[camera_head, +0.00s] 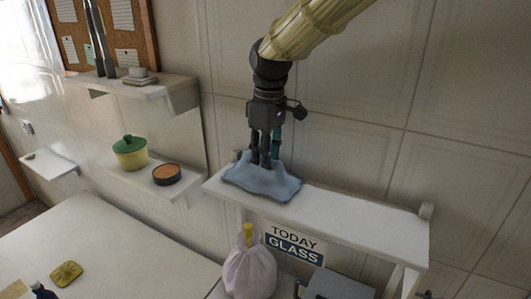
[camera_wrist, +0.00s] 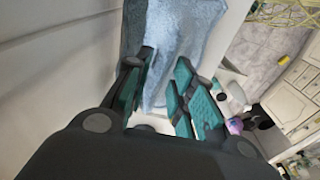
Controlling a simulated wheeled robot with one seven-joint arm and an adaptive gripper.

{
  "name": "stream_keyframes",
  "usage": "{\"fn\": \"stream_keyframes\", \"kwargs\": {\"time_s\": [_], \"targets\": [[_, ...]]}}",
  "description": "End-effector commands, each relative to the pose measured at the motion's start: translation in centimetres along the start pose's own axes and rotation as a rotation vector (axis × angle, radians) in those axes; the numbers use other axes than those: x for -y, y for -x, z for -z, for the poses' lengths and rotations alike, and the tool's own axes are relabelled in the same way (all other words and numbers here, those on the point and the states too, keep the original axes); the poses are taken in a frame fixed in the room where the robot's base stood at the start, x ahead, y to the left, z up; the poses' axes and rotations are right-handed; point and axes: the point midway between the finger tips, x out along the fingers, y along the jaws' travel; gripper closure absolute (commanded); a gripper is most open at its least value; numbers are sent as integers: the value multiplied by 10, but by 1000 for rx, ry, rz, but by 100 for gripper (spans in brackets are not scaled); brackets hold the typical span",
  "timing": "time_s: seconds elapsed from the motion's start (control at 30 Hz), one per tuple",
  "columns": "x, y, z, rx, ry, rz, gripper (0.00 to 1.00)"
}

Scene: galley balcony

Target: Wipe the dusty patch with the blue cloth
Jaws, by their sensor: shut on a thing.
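The blue cloth (camera_head: 262,180) lies spread over the left end of a white wall shelf (camera_head: 350,215) in the head view. My gripper (camera_head: 262,163) points down onto the cloth from above. In the wrist view my gripper (camera_wrist: 160,95) is shut on a raised fold of the blue cloth (camera_wrist: 172,35), with the rest of the cloth spread beyond the fingers. I cannot make out the dusty patch in either view; the part of the shelf under the cloth is hidden.
Left, another shelf holds a green-lidded pot (camera_head: 130,153) and a round tin (camera_head: 167,175). Below hang a white bag (camera_head: 249,272) and a sign (camera_head: 295,245). A yellow sponge (camera_head: 67,273) lies on the white table (camera_head: 120,250).

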Motion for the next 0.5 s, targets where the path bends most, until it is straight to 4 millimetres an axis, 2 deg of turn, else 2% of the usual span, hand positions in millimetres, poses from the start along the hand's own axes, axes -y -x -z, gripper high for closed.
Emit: {"fn": "stream_keyframes", "kwargs": {"time_s": [0.5], "targets": [[25,-2,0,0,0,0,100]]}}
